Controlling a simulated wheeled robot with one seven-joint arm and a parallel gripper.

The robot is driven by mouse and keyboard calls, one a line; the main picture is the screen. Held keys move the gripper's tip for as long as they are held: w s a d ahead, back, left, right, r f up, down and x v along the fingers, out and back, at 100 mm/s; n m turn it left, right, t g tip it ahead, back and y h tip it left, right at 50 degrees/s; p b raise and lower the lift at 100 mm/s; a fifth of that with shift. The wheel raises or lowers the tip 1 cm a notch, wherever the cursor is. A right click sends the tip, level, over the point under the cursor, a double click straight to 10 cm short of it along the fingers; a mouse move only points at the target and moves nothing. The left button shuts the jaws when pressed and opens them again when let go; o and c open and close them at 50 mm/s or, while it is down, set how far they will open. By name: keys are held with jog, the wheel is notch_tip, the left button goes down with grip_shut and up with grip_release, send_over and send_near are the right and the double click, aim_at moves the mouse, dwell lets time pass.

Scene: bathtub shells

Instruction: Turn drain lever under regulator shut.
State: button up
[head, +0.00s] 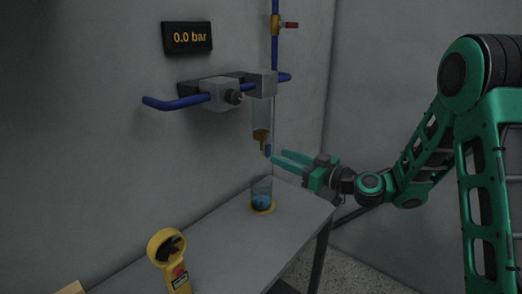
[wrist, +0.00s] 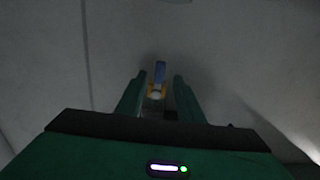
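The regulator (head: 219,94) is a grey block on a blue pipe on the wall. To its right hangs a clear bowl (head: 262,112) with a brass drain (head: 261,135) at the bottom. A small blue drain lever (head: 268,151) points downward there. My gripper (head: 281,157) is open and empty just right of the lever, its fingers pointing toward it. In the wrist view the blue lever (wrist: 160,72) and brass drain (wrist: 156,89) show between the two finger lines of my gripper (wrist: 157,78). I cannot tell whether the lever's tip is inside the fingers' reach.
A beaker (head: 262,192) with blue liquid stands on a yellow ring on the grey table (head: 215,240), below the drain. A yellow handheld device (head: 168,252) is at the table's front. A red-handled valve (head: 290,25) is above. The display (head: 187,38) reads 0.0 bar.

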jog(key=x, duration=1)
jog(key=shift+w+a, duration=0.25)
jog(key=shift+c, duration=0.6)
